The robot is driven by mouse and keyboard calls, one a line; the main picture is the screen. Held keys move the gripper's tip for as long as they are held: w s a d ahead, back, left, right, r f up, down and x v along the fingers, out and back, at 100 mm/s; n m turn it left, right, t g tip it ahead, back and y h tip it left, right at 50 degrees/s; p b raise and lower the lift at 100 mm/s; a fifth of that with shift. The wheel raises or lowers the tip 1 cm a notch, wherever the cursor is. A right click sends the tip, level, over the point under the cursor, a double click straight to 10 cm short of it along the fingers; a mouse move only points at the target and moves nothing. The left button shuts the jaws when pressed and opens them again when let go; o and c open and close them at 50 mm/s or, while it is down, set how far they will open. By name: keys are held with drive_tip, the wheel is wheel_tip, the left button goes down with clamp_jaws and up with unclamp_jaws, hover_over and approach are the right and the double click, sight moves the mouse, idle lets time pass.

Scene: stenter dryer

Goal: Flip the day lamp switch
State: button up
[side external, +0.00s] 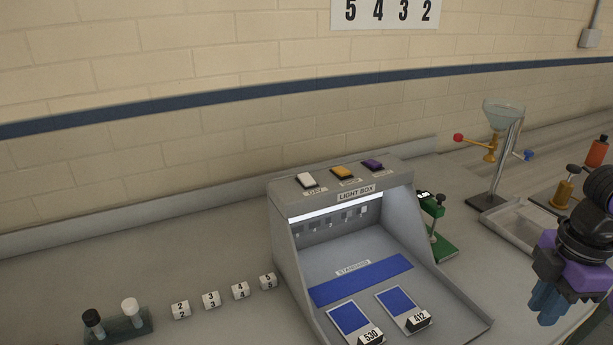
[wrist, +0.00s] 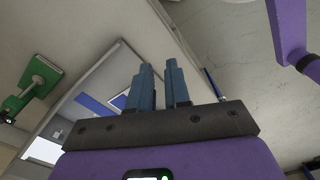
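My gripper (side external: 548,306) hangs at the far right of the side view, right of the light box and well away from the switch. In the wrist view, the blue fingers (wrist: 159,85) have a gap between them with nothing held. The day switch cannot be made out in the wrist view.
The orange switch (side external: 343,172) and purple switch (side external: 373,165) sit close beside the white one. A green stand (side external: 440,246), a metal stand with a glass funnel (side external: 503,118) and a tray (side external: 520,222) are right of the box. Number cubes (side external: 211,299) lie left.

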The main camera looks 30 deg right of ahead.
drive_tip(key=shift+w+a+r, duration=0.2)
drive_tip(key=shift+w+a, duration=0.05)
drive_tip(key=shift+w, duration=0.05)
clamp_jaws()
drive_tip(key=w+a+r+m+t, duration=0.1)
drive_tip(key=w+a+r+m, duration=0.3)
drive_tip(key=w, duration=0.8)
drive_tip(key=w+a+r+m+t, duration=0.1)
drive_tip(key=w+a+r+m, duration=0.3)
drive_tip(key=w+a+r, duration=0.5)
drive_tip(key=w+a+r+m+t, duration=0.1)
drive_tip(key=w+a+r+m, duration=0.3)
drive_tip(key=w+r, duration=0.5)
drive_tip(key=shift+w+a+m+t, duration=0.35)
drive_tip(key=shift+w+a, duration=0.9)
drive_tip(key=shift+w, duration=1.55)
drive_tip(key=shift+r, duration=0.1)
approach(305, 175)
drive_tip(key=x, duration=0.5)
drive_tip(key=shift+w+a+r, duration=0.1)
drive_tip(key=shift+w, duration=0.1)
drive_tip(key=shift+x, duration=0.85)
drive_tip(key=shift+s, duration=0.15)
